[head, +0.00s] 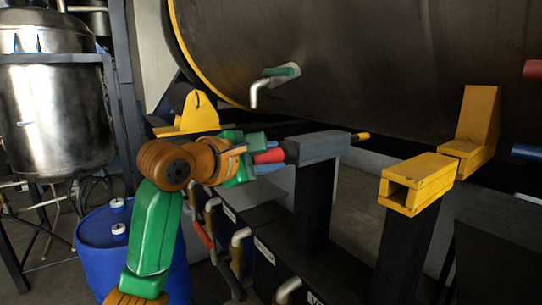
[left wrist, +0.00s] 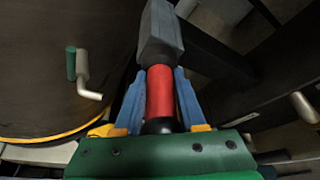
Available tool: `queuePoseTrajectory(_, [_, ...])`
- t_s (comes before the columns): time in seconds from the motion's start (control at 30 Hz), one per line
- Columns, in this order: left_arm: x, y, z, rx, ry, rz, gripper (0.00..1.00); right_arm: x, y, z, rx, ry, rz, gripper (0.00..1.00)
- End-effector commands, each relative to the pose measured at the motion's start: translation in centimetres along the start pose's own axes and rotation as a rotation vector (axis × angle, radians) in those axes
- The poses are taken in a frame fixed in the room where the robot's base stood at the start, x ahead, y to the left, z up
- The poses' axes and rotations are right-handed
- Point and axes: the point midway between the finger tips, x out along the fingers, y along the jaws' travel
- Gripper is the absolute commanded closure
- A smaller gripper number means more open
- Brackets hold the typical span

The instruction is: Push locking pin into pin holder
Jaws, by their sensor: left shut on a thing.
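The locking pin has a red handle (head: 270,156) with a dark collar and a yellow tip (head: 361,137). It passes through a grey block (head: 320,146) on a black post, which appears to be the pin holder. The yellow tip sticks out of the block's right side. My left gripper (head: 262,160) is shut on the red handle, left of the block. In the left wrist view the blue fingers (left wrist: 158,85) flank the red handle (left wrist: 160,92), and the grey block (left wrist: 160,35) is straight ahead. My right gripper is not in view.
A yellow hollow square bracket (head: 418,183) stands on a black post to the right, apart from the pin's tip. The large dark cylinder (head: 370,60) hangs above and behind. A pipe with a green handle (head: 281,71) projects above. A blue drum (head: 105,250) stands at lower left.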

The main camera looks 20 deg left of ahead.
Motion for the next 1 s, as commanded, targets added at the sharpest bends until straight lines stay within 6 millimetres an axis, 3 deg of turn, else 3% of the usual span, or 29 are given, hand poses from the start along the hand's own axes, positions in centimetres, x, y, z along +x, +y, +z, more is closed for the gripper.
queuePoseTrajectory(0.3, [-0.1, 0.1, 0.1, 0.000, -0.002, 0.004, 1.00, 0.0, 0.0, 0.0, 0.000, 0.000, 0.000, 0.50])
queuePoseTrajectory(0.33, [-0.1, 0.1, 0.1, 0.000, -0.002, 0.004, 0.58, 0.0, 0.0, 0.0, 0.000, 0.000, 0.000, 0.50])
queuePoseTrajectory(0.47, [-0.1, 0.1, 0.1, 0.000, -0.002, 0.003, 0.25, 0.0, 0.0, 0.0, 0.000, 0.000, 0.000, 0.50])
queuePoseTrajectory(0.77, [-0.2, -0.1, -0.1, 0.000, 0.001, -0.001, 0.25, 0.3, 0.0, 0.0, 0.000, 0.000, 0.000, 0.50])
queuePoseTrajectory(1.0, [-4.8, -0.5, -0.2, 0.003, -0.001, 0.005, 0.25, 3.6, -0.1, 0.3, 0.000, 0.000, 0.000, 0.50])
